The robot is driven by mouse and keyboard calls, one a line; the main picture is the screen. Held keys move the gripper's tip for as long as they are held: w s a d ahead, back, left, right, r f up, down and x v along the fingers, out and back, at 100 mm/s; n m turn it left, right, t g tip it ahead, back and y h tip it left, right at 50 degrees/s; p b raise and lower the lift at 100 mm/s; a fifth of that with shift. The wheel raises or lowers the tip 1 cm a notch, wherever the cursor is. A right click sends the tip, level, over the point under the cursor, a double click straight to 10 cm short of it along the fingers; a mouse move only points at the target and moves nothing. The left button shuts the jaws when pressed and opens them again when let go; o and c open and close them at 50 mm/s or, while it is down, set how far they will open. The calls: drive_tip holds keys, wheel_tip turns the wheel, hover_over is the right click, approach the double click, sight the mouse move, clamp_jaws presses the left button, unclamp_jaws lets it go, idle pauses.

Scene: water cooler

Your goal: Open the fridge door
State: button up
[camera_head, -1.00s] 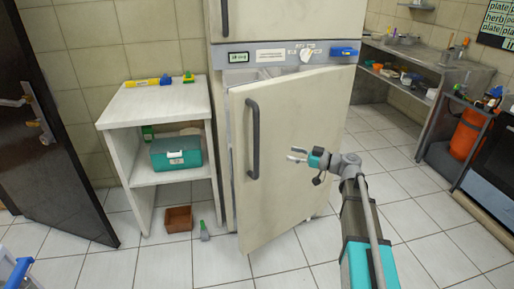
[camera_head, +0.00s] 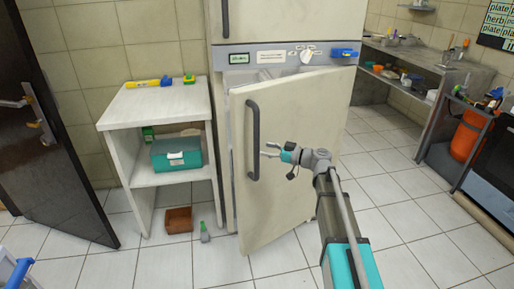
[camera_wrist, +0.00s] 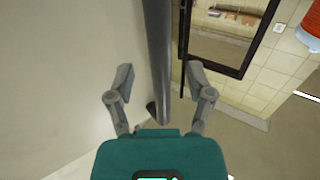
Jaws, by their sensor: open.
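The cream fridge door (camera_head: 290,160) stands partly open, its left edge swung out from the fridge body (camera_head: 285,20). A dark vertical handle (camera_head: 253,140) runs along its left side. My gripper (camera_head: 267,150) is open in front of the door, just right of the handle in the head view. In the wrist view the handle (camera_wrist: 158,50) runs between the two spread fingers of my gripper (camera_wrist: 158,80). Neither finger visibly grips it. The door's face (camera_wrist: 65,80) fills the left of that view.
A white shelf unit (camera_head: 155,105) with a teal box (camera_head: 176,153) stands left of the fridge. A brown box (camera_head: 178,220) and a small green-topped item (camera_head: 204,232) lie on the floor near the door's lower left. Tiled floor (camera_head: 400,220) is clear to the right.

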sight(257, 147)
drive_tip(key=shift+x, duration=2.15)
clamp_jaws()
